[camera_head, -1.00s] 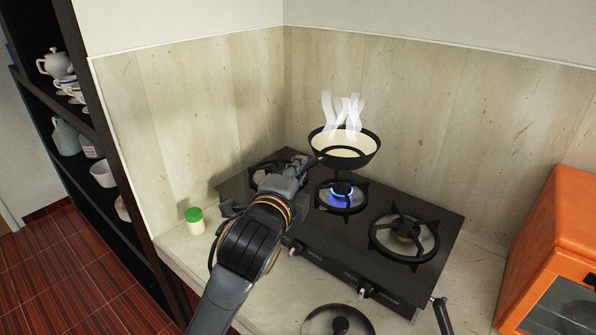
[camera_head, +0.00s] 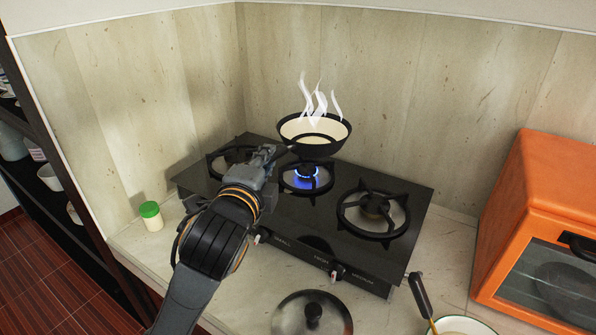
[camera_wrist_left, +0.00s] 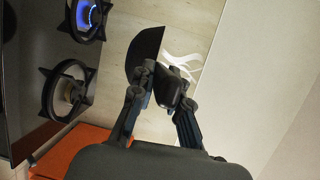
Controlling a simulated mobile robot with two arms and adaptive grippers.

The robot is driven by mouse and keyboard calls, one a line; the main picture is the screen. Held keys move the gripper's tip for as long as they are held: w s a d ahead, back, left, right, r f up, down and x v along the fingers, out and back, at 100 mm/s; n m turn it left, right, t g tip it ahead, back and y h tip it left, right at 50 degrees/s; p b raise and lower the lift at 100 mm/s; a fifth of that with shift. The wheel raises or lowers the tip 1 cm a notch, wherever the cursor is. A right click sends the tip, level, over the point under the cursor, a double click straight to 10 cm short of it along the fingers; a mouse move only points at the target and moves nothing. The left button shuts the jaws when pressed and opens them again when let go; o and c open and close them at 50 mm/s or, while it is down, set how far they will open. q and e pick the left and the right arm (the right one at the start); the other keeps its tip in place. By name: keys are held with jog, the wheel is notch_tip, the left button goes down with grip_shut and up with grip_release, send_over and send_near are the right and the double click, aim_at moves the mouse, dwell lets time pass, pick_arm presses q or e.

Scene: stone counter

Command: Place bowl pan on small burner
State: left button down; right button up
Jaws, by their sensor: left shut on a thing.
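The bowl pan (camera_head: 314,136) is dark outside and cream inside, with white steam above it. It shows above the back of the stove, over the lit burner with a blue flame (camera_head: 306,172). My left gripper (camera_head: 272,152) is shut on its handle; the wrist view shows the fingers (camera_wrist_left: 160,82) around the handle and the pan's dark side (camera_wrist_left: 145,52). The small burner (camera_head: 236,158) is at the stove's left, partly behind my left gripper, and its grate is bare where it shows. My right gripper is not in view.
The black stove (camera_head: 335,240) also has a bare medium burner (camera_head: 374,206) at right. A lid (camera_head: 312,314) lies in front. A green-capped jar (camera_head: 151,215) stands left, an orange oven (camera_head: 540,230) right. A white pan (camera_head: 460,325) is at the bottom edge. Walls close the back and left.

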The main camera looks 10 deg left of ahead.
pick_arm(q)
jog(key=w+a+f+p, duration=0.2)
jog(key=w+a+f, duration=0.1)
jog(key=w+f, duration=0.9)
jog(key=shift+w+a+p, duration=0.25)
jog(key=shift+a+p, duration=0.05)
jog(key=shift+p, duration=0.1)
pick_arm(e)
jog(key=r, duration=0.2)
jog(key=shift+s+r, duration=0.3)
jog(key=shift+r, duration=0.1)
pick_arm(q)
jog(key=shift+f, duration=0.2)
jog(key=c, duration=1.7)
grip_release()
jog(key=shift+f, duration=0.3)
jog(key=o, duration=0.3)
jog(key=shift+o, duration=0.4)
jog(key=shift+r, duration=0.1)
